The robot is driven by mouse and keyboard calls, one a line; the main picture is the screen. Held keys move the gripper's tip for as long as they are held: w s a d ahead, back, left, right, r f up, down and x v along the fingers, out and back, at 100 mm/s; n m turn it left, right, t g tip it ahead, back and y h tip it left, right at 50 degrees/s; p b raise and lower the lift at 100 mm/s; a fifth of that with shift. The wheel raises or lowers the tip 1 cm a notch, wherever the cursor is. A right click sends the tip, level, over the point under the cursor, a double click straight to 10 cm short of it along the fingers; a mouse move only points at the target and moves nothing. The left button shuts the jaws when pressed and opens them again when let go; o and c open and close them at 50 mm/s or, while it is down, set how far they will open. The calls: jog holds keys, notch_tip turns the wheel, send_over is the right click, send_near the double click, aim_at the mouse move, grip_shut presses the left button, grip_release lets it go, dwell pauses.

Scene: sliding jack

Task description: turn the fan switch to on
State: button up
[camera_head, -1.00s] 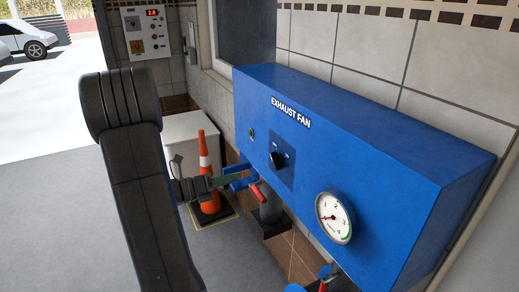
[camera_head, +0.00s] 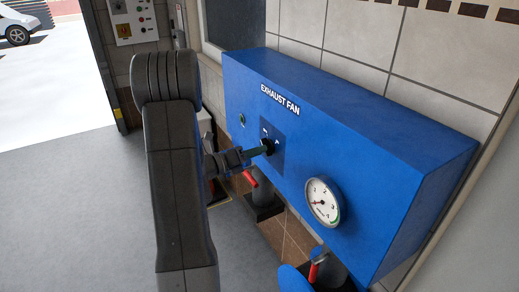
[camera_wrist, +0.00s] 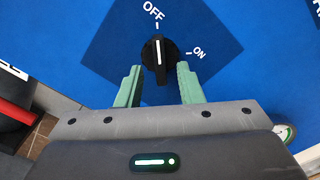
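The fan switch is a round black knob (camera_wrist: 158,53) on a dark blue square plate (camera_wrist: 110,45) in the wrist view. Its white mark points straight up to the word OFF; ON is printed to the upper right. My gripper (camera_wrist: 160,75) is open, with one green finger on each side of the knob's lower part. I cannot tell whether the fingers touch it. In the head view my gripper (camera_head: 262,150) is at the plate (camera_head: 277,141) on the blue EXHAUST FAN box (camera_head: 310,135) and partly hides the knob.
A round gauge (camera_head: 323,201) sits on the box to the right of the switch. A red-handled valve (camera_head: 250,179) is below the box, and another red handle (camera_head: 317,267) is lower right. A wall panel (camera_head: 133,20) is at the back left. Open floor lies to the left.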

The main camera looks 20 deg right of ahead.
jog(key=shift+d, duration=0.75)
jog(key=shift+c, duration=0.4)
grip_shut()
